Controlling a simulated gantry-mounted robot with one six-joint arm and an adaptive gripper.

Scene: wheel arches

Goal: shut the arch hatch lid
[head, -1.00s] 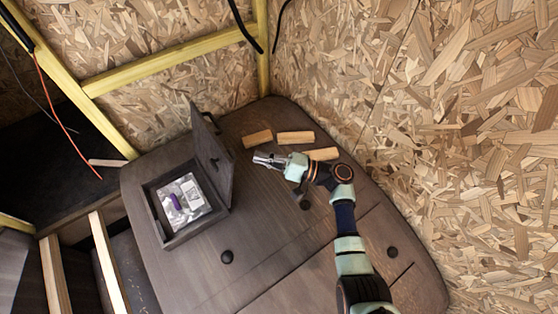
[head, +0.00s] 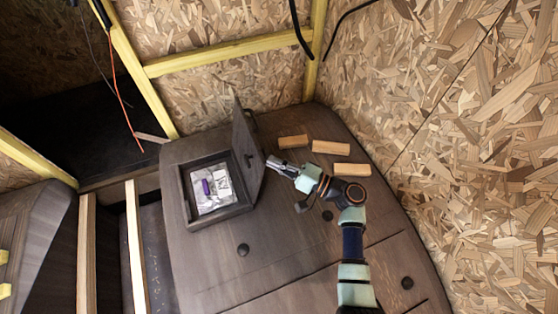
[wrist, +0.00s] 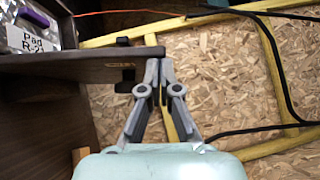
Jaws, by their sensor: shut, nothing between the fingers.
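The arch hatch lid (head: 246,148) is a dark wood-grain panel. It stands open, roughly upright, at the right side of the hatch opening (head: 217,222). Inside the opening lies a clear pouch (head: 212,188) with a purple item and a white label. My gripper (head: 270,161) is shut and empty, just right of the lid, near its outer side. In the wrist view the fingertips (wrist: 156,62) are at the end of the lid (wrist: 80,66), beside a dark latch-like piece (wrist: 124,86). I cannot tell whether they touch the lid.
Three wooden blocks (head: 331,147) lie on the arch top (head: 290,245) behind my arm. An OSB wall (head: 470,170) rises at the right. Yellow framing (head: 230,54) and hanging cables are behind.

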